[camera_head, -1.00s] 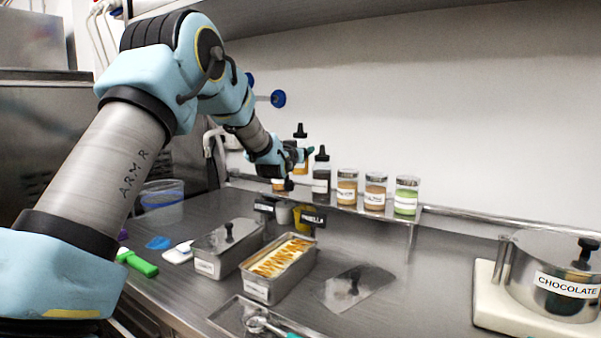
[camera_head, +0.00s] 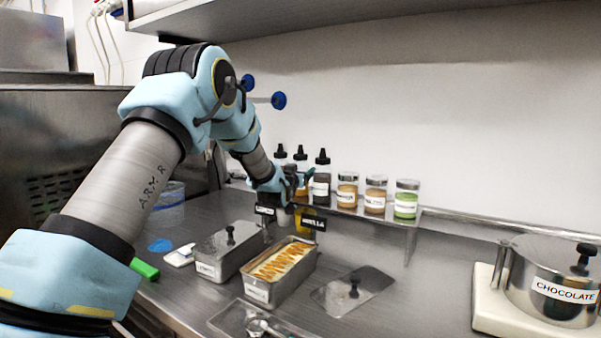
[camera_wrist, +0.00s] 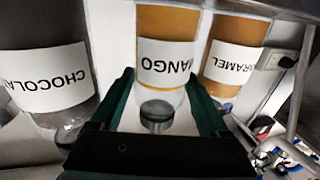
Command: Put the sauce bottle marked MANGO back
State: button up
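The MANGO sauce bottle (camera_wrist: 165,68) has orange sauce and a white label, which is upside down in the wrist view. In the head view the bottle (camera_head: 301,158) stands upright with its black nozzle up, in the row on the back ledge between two other bottles. My gripper (camera_wrist: 160,76) has its dark green fingers on either side of it, seemingly closed against its sides. The head view shows my gripper (camera_head: 298,184) at the lower part of the bottle, partly hiding it. The bottle's base is hidden there.
The CHOCOLATE bottle (camera_wrist: 45,78) and CARAMEL bottle (camera_wrist: 232,62) stand close on both sides. Several jars (camera_head: 375,195) continue the ledge row. Below are metal tubs (camera_head: 280,268), a loose lid (camera_head: 352,288) and the CHOCOLATE pot (camera_head: 560,285).

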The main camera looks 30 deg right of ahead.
jog(key=shift+r, duration=0.25)
jog(key=shift+s+a+f, duration=0.15)
jog(key=shift+s+a, duration=0.1)
jog(key=b+v, duration=0.3)
jog(key=v, duration=0.8)
jog(key=shift+a+b, duration=0.15)
jog(key=shift+b, duration=0.2)
jog(key=shift+s, duration=0.15)
